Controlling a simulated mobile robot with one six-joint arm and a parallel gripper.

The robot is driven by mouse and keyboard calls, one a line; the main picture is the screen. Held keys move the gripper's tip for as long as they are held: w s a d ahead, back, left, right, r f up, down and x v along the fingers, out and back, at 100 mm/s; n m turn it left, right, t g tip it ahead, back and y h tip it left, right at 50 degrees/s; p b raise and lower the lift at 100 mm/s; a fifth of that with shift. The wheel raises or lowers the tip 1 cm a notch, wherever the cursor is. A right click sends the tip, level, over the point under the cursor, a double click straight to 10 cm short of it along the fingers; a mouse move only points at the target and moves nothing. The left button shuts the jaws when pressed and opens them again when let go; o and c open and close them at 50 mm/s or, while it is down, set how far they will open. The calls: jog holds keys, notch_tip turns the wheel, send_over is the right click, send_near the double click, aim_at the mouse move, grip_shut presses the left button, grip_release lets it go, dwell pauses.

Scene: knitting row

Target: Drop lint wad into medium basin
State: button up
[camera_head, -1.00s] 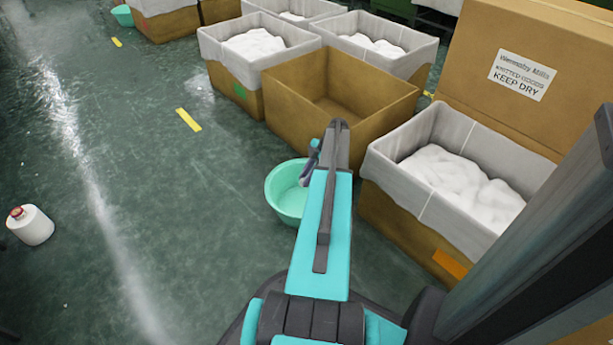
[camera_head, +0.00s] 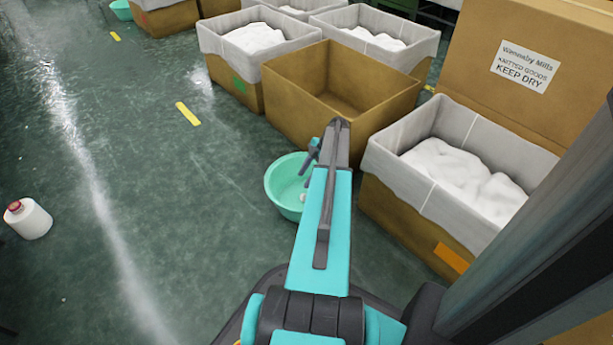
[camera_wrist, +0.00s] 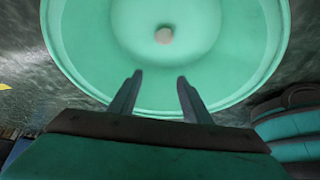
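A mint-green basin (camera_head: 275,187) stands on the floor left of my arm. It fills the upper part of the wrist view (camera_wrist: 85,70). A small pale lint wad (camera_wrist: 164,35) lies on the basin's bottom; it shows as a small light spot in the head view (camera_head: 303,197). My gripper (camera_wrist: 160,78) is open, its two fingers apart with nothing between them. It is over the near side of the basin, apart from the wad. In the head view my gripper (camera_head: 311,155) is small and partly hidden by my arm.
An empty cardboard box (camera_head: 290,112) stands behind the basin. A lined box (camera_head: 390,205) of white goods is at the right, with more lined boxes behind. Another green basin (camera_head: 121,9) is far back. Left floor is mostly clear.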

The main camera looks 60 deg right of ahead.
dwell(0.6)
notch_tip(320, 180, up, 7)
jog(key=p, duration=0.4)
dwell(0.8)
